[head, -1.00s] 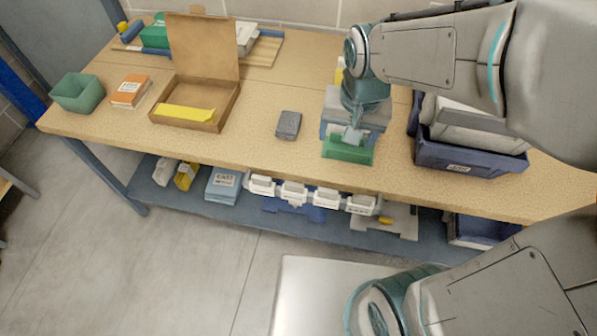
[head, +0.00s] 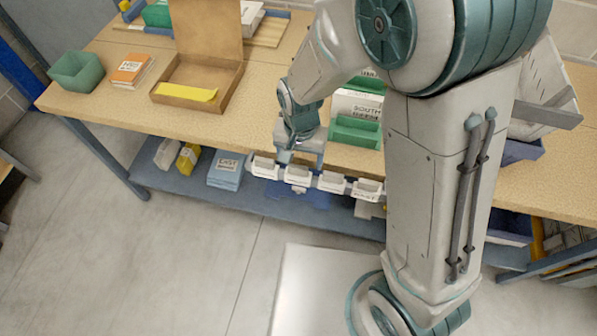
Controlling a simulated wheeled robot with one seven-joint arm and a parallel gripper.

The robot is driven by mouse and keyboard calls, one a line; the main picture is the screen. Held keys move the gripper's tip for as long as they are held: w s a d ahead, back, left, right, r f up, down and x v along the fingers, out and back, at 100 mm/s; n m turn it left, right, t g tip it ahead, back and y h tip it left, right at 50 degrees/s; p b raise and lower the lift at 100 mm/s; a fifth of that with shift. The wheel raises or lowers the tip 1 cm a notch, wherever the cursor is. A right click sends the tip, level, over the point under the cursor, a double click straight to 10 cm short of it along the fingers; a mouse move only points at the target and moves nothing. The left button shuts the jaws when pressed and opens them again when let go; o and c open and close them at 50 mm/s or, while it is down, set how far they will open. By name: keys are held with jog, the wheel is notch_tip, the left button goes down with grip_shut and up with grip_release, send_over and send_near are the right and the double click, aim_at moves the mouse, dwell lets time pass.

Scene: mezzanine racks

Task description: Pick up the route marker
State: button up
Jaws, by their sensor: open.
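I cannot tell for certain which thing is the route marker. My gripper (head: 302,160) points down at the front edge of the wooden bench top (head: 240,135), its fingers small and partly hidden. It is open, and nothing clear shows between its jaws. The small grey block seen earlier on the bench is now hidden behind my gripper and wrist. A yellow strip (head: 188,91) lies along the front of an open cardboard box (head: 225,100) at the left. A green holder (head: 354,131) with white cards lettered "SOUTH" (head: 357,104) stands just right of my gripper.
A green bin (head: 76,72) and an orange-and-white pack (head: 130,70) stand at the bench's left. My arm covers much of the right side.

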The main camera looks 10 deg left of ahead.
aim_at(298, 167)
jog(key=shift+w+a+f+p, duration=0.1)
jog(key=shift+a+f+p, duration=0.1)
jog(key=shift+f, duration=1.15)
jog(key=shift+w+a+f+p, duration=0.1)
jog(key=shift+f+p, duration=0.05)
jog(key=shift+f, duration=1.2)
jog(key=c, duration=1)
